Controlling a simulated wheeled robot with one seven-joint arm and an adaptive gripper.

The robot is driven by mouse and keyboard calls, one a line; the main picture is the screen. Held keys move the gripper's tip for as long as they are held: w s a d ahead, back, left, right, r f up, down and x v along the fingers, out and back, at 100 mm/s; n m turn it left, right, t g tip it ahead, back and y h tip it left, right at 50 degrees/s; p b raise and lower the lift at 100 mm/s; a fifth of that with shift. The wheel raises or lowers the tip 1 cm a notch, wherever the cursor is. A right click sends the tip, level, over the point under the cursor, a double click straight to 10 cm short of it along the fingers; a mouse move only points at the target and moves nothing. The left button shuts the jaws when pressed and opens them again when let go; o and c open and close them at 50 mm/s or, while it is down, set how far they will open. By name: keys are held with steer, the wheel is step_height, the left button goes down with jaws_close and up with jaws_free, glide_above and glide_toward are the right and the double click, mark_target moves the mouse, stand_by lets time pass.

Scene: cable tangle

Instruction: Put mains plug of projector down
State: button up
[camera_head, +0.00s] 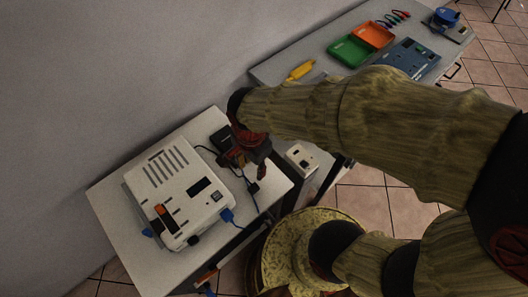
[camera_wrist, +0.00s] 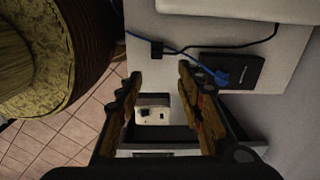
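The white projector (camera_head: 178,195) lies on the near white table. My gripper (camera_head: 250,155) is above that table's right end, beside the projector. In the wrist view my gripper (camera_wrist: 160,78) has its fingers spread, with nothing visible between them. A blue plug-like end (camera_wrist: 222,77) of a blue cable shows just outside the right finger, by a black box (camera_wrist: 240,69). A small black piece (camera_wrist: 157,48) lies on the cables ahead of the fingertips; it also shows in the head view (camera_head: 253,188). I cannot tell which end is the mains plug.
A white socket block (camera_head: 300,158) stands beyond the white table's (camera_head: 110,193) right edge. Another blue connector (camera_head: 228,215) is at the projector's side. A second table holds a green tray (camera_head: 349,51), an orange tray (camera_head: 374,34) and a blue board (camera_head: 408,60).

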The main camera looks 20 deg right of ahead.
steer(key=s+d+r+n+t, duration=0.1)
steer(key=d+r+n, duration=0.3)
steer(key=r, duration=0.5)
steer(key=s+d+r+n+t, duration=0.1)
steer(key=d+r+n+t, duration=0.3)
steer(key=r+n, duration=0.5)
steer(key=shift+s+d+r, duration=0.15)
steer(key=shift+s+d, duration=0.1)
steer(key=shift+d, duration=0.15)
